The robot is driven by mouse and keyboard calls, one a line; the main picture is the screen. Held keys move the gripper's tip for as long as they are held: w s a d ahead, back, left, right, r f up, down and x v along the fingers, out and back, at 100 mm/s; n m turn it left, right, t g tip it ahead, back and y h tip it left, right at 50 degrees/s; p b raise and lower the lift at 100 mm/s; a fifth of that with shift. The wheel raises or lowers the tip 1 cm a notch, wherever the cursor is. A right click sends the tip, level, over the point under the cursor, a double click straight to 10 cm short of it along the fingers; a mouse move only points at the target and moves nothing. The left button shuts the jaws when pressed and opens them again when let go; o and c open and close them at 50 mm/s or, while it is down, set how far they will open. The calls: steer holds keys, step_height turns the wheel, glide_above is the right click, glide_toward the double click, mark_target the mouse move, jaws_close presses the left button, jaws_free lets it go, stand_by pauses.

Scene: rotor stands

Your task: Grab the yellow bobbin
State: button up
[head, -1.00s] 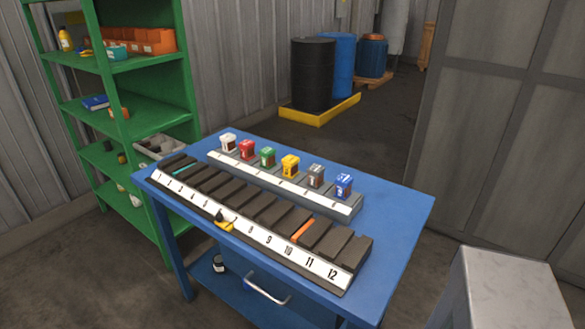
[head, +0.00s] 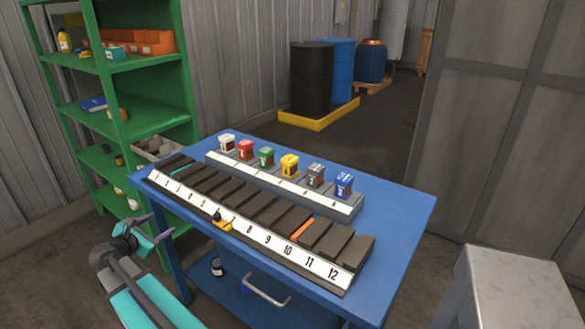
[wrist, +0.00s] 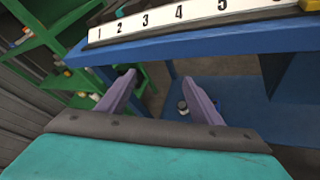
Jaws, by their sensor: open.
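The yellow bobbin (head: 289,166) stands upright on the grey back rack (head: 262,186) on the blue table. It sits between a green bobbin (head: 267,156) and a grey bobbin (head: 316,174). My gripper (head: 155,227) is at the lower left in the head view, off the table's near left edge and well away from the yellow bobbin. In the wrist view my gripper (wrist: 160,78) is open with nothing between its purple fingers. The yellow bobbin does not show in the wrist view.
A numbered dark rack (head: 265,236) lies along the table's near side, in front of the back rack. A small yellow and black item (head: 222,223) rests by its number strip. White, red and blue bobbins share the back rack. Green shelving (head: 150,120) stands behind the table's left side.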

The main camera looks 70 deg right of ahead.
mark_target(288, 166)
steer(key=s+d+r+h, duration=0.1)
steer(key=s+d+r, duration=0.1)
steer(key=d+r, duration=0.2)
steer(key=s+d+r+n+g+h, duration=0.1)
steer(key=s+d+r, duration=0.1)
steer(key=d+r, duration=0.1)
steer(key=s+d+r+h+p, duration=0.1)
steer(key=s+d+r, duration=0.2)
steer(key=d+r, duration=0.1)
steer(key=shift+d+r+n+g, duration=0.3)
steer(key=shift+d, duration=0.3)
steer(key=s+d+g, duration=0.1)
steer(key=s+d, duration=0.2)
steer(key=s, duration=0.1)
steer(key=s+d+g+p, duration=0.1)
steer(key=s+d, duration=0.1)
steer(key=s, duration=0.3)
steer(key=s+d+g+h+p, duration=0.1)
steer(key=s+d, duration=0.2)
steer(key=s, duration=0.2)
steer(key=shift+s+d+r, duration=0.2)
steer(key=shift+d+r, duration=0.15)
steer(key=shift+r, duration=0.05)
steer(key=s+d+m+g+p, duration=0.1)
steer(key=s+d, duration=0.3)
steer(key=s, duration=0.7)
steer(key=shift+s+g+p, duration=0.2)
steer(key=shift+g+p, duration=0.35)
steer(key=shift+g, duration=0.35)
